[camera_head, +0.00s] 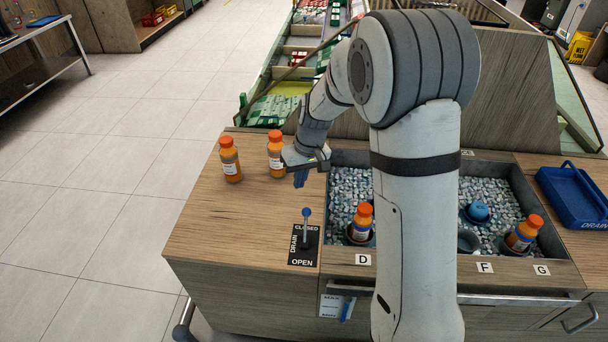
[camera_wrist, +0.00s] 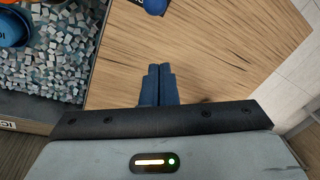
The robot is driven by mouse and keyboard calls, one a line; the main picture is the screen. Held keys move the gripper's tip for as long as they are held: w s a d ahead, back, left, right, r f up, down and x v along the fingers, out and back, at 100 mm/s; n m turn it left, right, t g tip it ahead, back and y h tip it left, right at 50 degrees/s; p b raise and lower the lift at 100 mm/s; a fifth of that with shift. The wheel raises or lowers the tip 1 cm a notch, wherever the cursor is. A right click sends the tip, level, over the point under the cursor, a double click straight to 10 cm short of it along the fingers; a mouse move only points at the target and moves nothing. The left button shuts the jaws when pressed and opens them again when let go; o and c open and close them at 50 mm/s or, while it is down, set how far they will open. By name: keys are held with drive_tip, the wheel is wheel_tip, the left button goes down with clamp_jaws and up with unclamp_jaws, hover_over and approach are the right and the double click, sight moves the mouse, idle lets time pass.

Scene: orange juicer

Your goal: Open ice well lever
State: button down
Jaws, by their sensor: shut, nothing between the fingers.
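The ice well lever (camera_head: 306,228) has a blue ball knob on a thin rod. It stands on a black plate (camera_head: 303,256) marked DRAIN, with CLOSED at the far end and OPEN at the near end. The knob leans over the CLOSED end. My gripper (camera_head: 300,181) is above the wooden counter, beyond the lever and apart from it. Its blue fingers are shut together and empty, as the wrist view also shows (camera_wrist: 157,85). A blue rounded thing (camera_wrist: 155,6) at the top edge there looks like the knob.
Two orange juice bottles (camera_head: 230,160) (camera_head: 276,154) stand on the counter left of my gripper. The ice well (camera_head: 347,185) with cups and bottles is to the right, partly hidden by my arm. A blue tray (camera_head: 575,197) is at far right. The counter around the lever is clear.

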sight(306, 226)
drive_tip(key=f, duration=0.4)
drive_tip(key=a+f, duration=0.1)
drive_tip(key=f, duration=0.1)
drive_tip(key=s, duration=0.1)
drive_tip(key=s+d+r, duration=0.1)
drive_tip(key=s, duration=0.1)
drive_tip(key=shift+s+d+r, duration=0.25)
drive_tip(key=shift+d, duration=0.05)
